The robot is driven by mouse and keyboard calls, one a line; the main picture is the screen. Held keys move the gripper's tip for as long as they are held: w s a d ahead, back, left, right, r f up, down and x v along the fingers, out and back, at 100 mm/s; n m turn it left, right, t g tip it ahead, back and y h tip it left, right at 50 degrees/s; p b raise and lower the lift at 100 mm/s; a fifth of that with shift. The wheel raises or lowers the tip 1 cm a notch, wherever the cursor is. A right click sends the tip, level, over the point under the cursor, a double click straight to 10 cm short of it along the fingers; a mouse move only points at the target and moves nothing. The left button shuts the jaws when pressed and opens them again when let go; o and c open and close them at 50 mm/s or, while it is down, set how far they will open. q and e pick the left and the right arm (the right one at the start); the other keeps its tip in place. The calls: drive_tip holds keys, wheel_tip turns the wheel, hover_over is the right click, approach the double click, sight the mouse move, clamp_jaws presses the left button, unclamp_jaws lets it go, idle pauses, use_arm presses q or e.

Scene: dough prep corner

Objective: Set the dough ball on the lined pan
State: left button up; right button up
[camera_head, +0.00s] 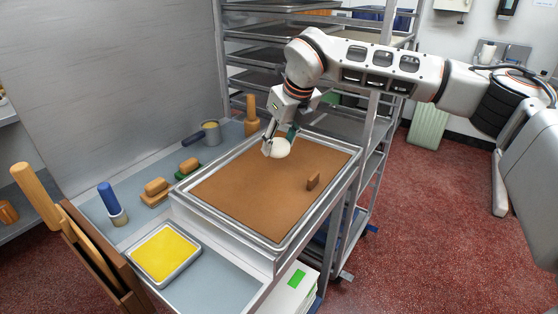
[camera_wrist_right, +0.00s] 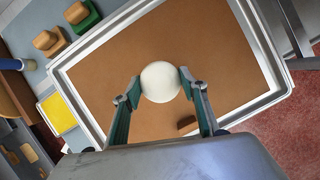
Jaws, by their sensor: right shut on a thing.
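The dough ball (camera_head: 280,147) is pale and round. My right gripper (camera_head: 272,145) is shut on it over the back part of the lined pan (camera_head: 182,200), a metal-rimmed tray with a brown liner (camera_head: 250,195). In the right wrist view the dough ball (camera_wrist_right: 161,82) sits between the two fingertips of my right gripper (camera_wrist_right: 160,84), with the brown liner behind it. I cannot tell whether the ball touches the liner. My left gripper is not in view.
A small brown block (camera_head: 313,181) stands on the liner at the right. A yellow-filled tray (camera_head: 165,252) sits in front of the pan. A rack (camera_head: 375,120) rises behind.

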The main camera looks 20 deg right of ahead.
sight(279, 172)
wheel_tip(279, 172, down, 6)
drive_tip(key=shift+r, duration=0.15)
drive_tip(key=o, duration=1.2)
drive_tip(key=shift+c, duration=0.2)
drive_tip(key=v, duration=1.2)
